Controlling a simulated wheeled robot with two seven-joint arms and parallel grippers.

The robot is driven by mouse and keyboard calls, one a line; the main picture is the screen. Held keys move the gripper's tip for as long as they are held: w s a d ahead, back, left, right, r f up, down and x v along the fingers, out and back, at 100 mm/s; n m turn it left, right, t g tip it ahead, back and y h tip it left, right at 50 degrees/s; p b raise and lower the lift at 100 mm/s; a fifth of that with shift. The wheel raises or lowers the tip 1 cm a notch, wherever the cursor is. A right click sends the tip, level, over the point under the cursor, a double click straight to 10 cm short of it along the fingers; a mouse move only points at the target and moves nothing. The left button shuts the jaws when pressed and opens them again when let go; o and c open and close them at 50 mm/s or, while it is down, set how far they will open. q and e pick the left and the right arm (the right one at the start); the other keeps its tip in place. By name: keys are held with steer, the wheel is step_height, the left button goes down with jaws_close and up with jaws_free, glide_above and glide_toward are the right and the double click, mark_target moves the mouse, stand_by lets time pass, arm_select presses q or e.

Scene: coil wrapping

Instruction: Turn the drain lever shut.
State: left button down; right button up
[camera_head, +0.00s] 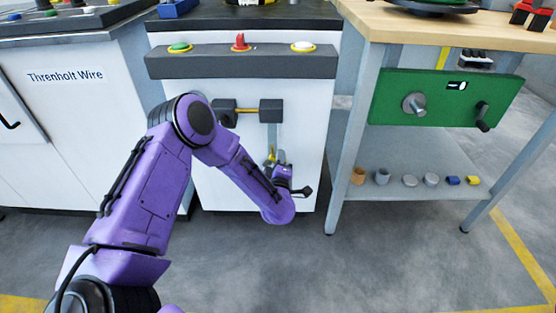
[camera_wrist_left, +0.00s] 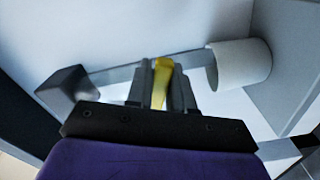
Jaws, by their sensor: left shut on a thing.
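The yellow drain lever (camera_head: 271,154) is on the front of the white cabinet, low on a pale vertical pipe. Most of it is hidden in the head view by my purple left arm. In the left wrist view the yellow lever (camera_wrist_left: 161,82) stands between the two dark fingers. My left gripper (camera_head: 274,161) is shut on it, and it also shows in the left wrist view (camera_wrist_left: 161,92). My right gripper is in neither view.
Above the lever, two dark blocks (camera_head: 271,111) are joined by a brass-coloured rod. A grey panel (camera_head: 270,64) carries green, red and white controls. A wooden-topped bench (camera_head: 460,32) with a green panel (camera_head: 445,98) stands at right. A white cylinder (camera_wrist_left: 240,66) is beside the lever.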

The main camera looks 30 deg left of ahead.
arm_select(q)
steer(key=shift+w+d+r+n, duration=0.1)
steer(key=shift+r+n, duration=0.1)
steer(key=shift+n, duration=0.55)
steer(key=shift+d+r+n, duration=0.1)
steer(key=shift+r+n, duration=0.05)
steer(key=shift+n, duration=0.6)
steer(key=c, duration=1.1)
jaws_free()
